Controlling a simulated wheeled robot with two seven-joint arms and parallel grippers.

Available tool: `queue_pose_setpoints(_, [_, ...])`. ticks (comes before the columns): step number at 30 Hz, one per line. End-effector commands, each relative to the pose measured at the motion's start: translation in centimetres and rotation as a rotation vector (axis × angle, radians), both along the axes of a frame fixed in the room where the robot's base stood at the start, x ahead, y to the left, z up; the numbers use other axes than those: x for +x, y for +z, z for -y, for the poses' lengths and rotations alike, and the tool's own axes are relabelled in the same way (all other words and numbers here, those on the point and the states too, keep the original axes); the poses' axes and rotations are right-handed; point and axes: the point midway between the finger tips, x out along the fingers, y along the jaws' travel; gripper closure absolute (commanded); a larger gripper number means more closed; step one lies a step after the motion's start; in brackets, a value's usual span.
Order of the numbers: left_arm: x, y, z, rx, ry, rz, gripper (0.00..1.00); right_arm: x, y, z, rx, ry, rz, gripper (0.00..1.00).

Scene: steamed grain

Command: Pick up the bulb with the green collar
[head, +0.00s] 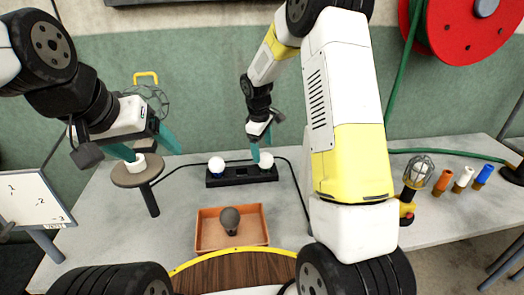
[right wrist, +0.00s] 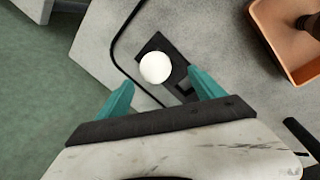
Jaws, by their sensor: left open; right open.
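Two white bulbs stand in a black holder (head: 241,181) on the table. The left bulb (head: 217,164) has a blue collar. The right bulb (head: 267,160) has a collar I cannot make out; no green collar is clearly visible. My right gripper (head: 261,146) is open and empty, just above and beside the right bulb. In the right wrist view one white bulb (right wrist: 155,67) shows beyond and between the spread teal fingers (right wrist: 160,90), its collar hidden beneath it.
A caged lamp (head: 419,172) and orange, white and blue cylinders (head: 462,179) stand at the right. A black cable loops around the holder. A white board (head: 35,197) stands at the left.

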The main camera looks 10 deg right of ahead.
Motion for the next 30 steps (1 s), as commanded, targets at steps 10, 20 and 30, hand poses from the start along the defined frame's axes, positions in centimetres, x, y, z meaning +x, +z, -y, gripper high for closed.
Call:
queue_pose_setpoints(10, [0.0, 0.0, 0.0, 0.000, 0.000, 0.000, 0.24, 0.4, -3.2, 0.3, -0.001, 0.000, -0.003, 0.22])
queue_pose_setpoints(20, [0.0, 0.0, 0.0, 0.000, 0.000, 0.000, 0.24, 1.1, -7.5, 0.7, -0.001, 0.001, -0.002, 0.22])
queue_pose_setpoints(30, [0.0, 0.0, 0.0, 0.000, 0.000, 0.000, 0.24, 1.2, -7.7, 0.7, 0.000, 0.001, 0.000, 0.36])
